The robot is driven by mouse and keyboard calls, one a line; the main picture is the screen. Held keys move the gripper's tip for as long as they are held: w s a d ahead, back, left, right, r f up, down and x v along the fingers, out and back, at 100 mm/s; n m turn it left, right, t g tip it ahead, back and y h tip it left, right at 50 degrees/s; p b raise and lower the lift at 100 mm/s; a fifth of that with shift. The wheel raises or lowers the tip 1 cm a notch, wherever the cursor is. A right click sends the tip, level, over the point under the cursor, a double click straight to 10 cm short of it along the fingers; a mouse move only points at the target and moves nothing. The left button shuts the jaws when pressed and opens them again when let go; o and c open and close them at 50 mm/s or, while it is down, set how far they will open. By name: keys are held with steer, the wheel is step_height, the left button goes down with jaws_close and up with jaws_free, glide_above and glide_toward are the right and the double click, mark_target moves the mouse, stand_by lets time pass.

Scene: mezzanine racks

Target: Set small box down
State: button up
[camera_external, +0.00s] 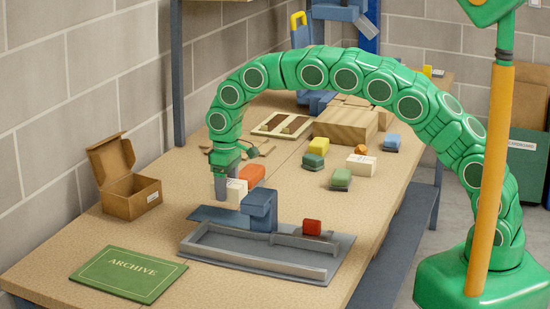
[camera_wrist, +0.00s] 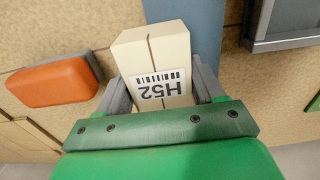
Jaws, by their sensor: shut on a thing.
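The small box (camera_wrist: 155,57) is cream-coloured with a seam and a label reading "H52". My gripper (camera_wrist: 162,92) has one grey finger on each side of it and is shut on it. In the external view the small box (camera_external: 237,192) shows pale under my gripper (camera_external: 222,186), at the left of the workbench, just behind the blue-grey fixture. I cannot tell whether its underside touches the surface below. Its far face is hidden.
An orange block (camera_external: 252,174) lies close beside the box. A grey tray with a blue post (camera_external: 259,210) and a red block (camera_external: 312,227) stands in front. An open cardboard box (camera_external: 132,195) is at left, a green ARCHIVE mat (camera_external: 128,273) at front left.

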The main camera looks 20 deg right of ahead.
steer(key=shift+w+a+f, duration=0.2)
steer(key=shift+a+f, duration=0.05)
steer(key=shift+f, duration=1.65)
steer(key=shift+f, duration=0.15)
steer(key=o, duration=1.1)
steer(key=shift+c, duration=0.2)
step_height(320, 180, up, 12)
steer(key=shift+r, duration=0.2)
